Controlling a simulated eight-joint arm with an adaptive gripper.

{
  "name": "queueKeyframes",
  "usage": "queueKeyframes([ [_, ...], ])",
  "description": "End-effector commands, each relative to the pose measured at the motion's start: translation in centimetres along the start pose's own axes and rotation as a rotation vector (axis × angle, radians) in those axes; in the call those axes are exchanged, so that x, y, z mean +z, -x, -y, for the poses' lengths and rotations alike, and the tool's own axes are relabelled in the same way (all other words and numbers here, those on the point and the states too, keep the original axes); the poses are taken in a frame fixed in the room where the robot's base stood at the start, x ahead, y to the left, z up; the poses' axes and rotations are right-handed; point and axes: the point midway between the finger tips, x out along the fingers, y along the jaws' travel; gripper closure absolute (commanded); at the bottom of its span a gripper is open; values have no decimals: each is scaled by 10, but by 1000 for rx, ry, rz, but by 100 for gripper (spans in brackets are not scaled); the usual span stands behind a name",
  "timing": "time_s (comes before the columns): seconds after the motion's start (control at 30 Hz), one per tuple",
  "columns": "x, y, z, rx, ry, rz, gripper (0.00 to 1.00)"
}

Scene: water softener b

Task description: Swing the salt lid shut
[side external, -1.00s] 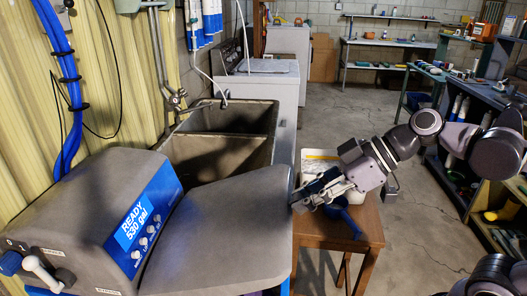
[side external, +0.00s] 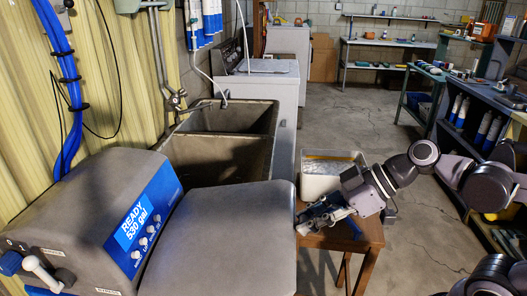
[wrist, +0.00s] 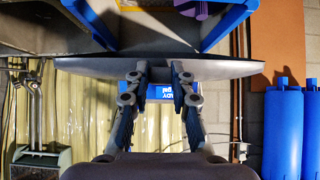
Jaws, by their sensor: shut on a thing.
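The grey salt lid (side external: 225,235) lies near level beside the softener's control head (side external: 110,215) in the side external view. My gripper (side external: 300,222) is at the lid's right edge, its fingers closed on that edge. In the wrist view the lid (wrist: 85,68) is a thin dark edge across the picture, with my gripper (wrist: 159,75) at its middle. That view is upside down. A blue-walled body (wrist: 228,22) shows beyond the lid's edge, with a yellow and a purple thing in it. The side view hides what is under the lid.
A wooden stool (side external: 368,235) stands right of the lid, under my gripper, bearing a white tub (side external: 318,185) and a blue thing (side external: 350,226). A concrete sink (side external: 215,160) is behind. Blue cylinders (wrist: 284,130) show in the wrist view. The floor (side external: 380,120) beyond the stool is clear.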

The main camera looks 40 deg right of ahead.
Motion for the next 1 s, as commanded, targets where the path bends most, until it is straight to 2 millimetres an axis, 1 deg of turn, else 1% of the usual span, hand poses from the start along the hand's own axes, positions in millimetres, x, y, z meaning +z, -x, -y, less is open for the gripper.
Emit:
queueKeyframes([
  [0.1, 10, -4, 0, 0, 0, 3, 98],
  [0.4, 29, -14, 0, 1, 2, 7, 98],
  [0.53, 32, -15, 0, 1, 2, 8, 98],
  [0.8, 32, -15, 0, 1, 2, 7, 98],
  [1.0, 39, -24, 0, 0, 2, 6, 98],
])
